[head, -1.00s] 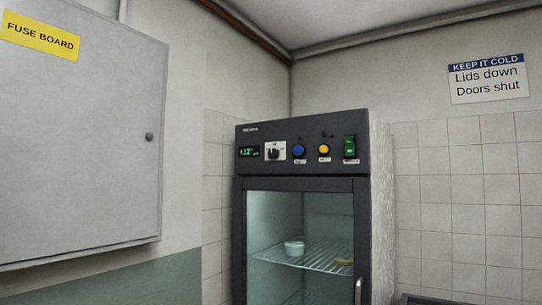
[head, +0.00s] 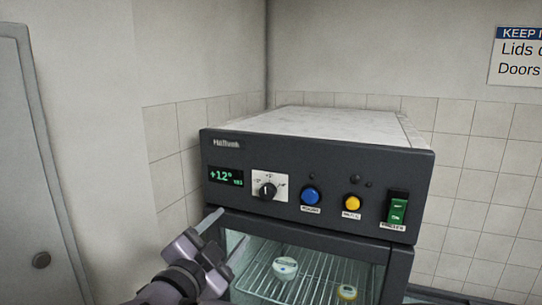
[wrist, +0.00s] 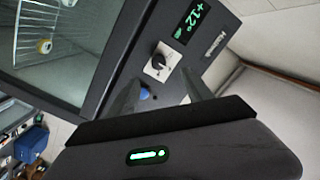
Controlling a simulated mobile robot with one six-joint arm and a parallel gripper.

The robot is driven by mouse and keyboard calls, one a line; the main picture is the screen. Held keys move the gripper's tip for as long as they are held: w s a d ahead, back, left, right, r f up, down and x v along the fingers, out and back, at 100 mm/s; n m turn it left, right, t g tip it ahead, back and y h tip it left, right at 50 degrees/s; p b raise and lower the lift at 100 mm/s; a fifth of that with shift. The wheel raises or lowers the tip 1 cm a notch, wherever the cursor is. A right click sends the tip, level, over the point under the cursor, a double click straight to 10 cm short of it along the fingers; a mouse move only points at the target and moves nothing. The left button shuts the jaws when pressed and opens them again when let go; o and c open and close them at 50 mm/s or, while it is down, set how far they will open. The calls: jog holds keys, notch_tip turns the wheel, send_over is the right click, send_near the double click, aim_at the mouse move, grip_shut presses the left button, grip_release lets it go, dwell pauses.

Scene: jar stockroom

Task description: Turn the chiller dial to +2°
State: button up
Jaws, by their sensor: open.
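The chiller (head: 318,152) has a dark control panel above a glass door. Its display (head: 226,177) reads +12°. The black dial (head: 266,190) sits on a white plate right of the display. The dial also shows in the wrist view (wrist: 158,62), with the display (wrist: 194,23) near it. My gripper (head: 225,235) is in front of the chiller, below and left of the dial. Its two fingers are apart and empty. In the wrist view my gripper (wrist: 165,92) points at the panel, its fingers around the blue button's area, not touching the dial as far as I can tell.
A blue button (head: 310,195), a yellow button (head: 352,202) and a green switch (head: 397,209) line the panel right of the dial. The glass door below shows a wire shelf (head: 318,272) with two tubs. A grey wall cabinet (head: 35,200) stands at the left.

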jog(key=p, duration=0.4)
send_near(265, 195)
jog(key=x, duration=0.8)
jog(key=shift+d+r, duration=0.15)
jog(key=shift+w, duration=0.4)
jog(key=shift+s, duration=0.1)
jog(key=shift+c, duration=1.1)
grip_shut()
